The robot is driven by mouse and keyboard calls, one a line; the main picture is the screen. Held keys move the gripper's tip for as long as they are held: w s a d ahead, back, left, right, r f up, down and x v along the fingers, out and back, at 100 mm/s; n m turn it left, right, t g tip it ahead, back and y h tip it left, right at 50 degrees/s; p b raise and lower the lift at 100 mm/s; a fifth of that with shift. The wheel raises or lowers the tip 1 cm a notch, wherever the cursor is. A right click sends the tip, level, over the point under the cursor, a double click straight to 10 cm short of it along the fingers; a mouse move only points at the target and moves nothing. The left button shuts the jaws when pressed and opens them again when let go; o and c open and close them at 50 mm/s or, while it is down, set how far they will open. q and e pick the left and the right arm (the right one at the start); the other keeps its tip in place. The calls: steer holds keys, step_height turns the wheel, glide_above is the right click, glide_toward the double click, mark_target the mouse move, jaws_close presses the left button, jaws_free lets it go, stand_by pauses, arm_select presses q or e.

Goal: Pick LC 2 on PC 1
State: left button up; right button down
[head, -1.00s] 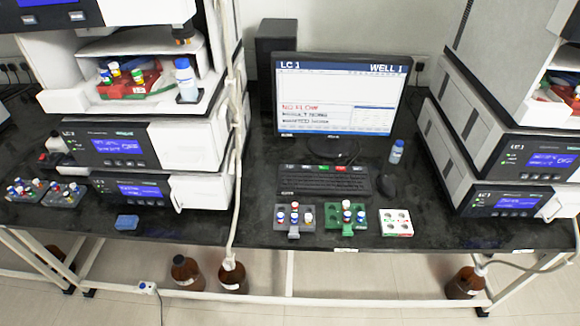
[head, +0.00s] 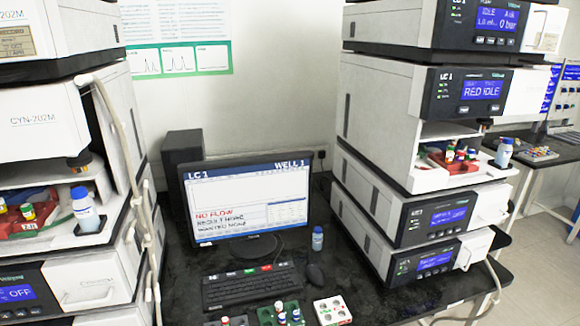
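The PC monitor (head: 240,192) stands on the black bench, left of centre. Its blue top bar reads "LC 1" on the left and "WELL 1" on the right. Neither gripper is in view.
The stack labelled LC 1 (head: 462,85) rises on the right; another stack (head: 95,288) rises on the left. A small bottle (head: 318,239) stands right of the monitor. A white rack (head: 332,310) and a green rack (head: 281,314) lie near the bottom edge.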

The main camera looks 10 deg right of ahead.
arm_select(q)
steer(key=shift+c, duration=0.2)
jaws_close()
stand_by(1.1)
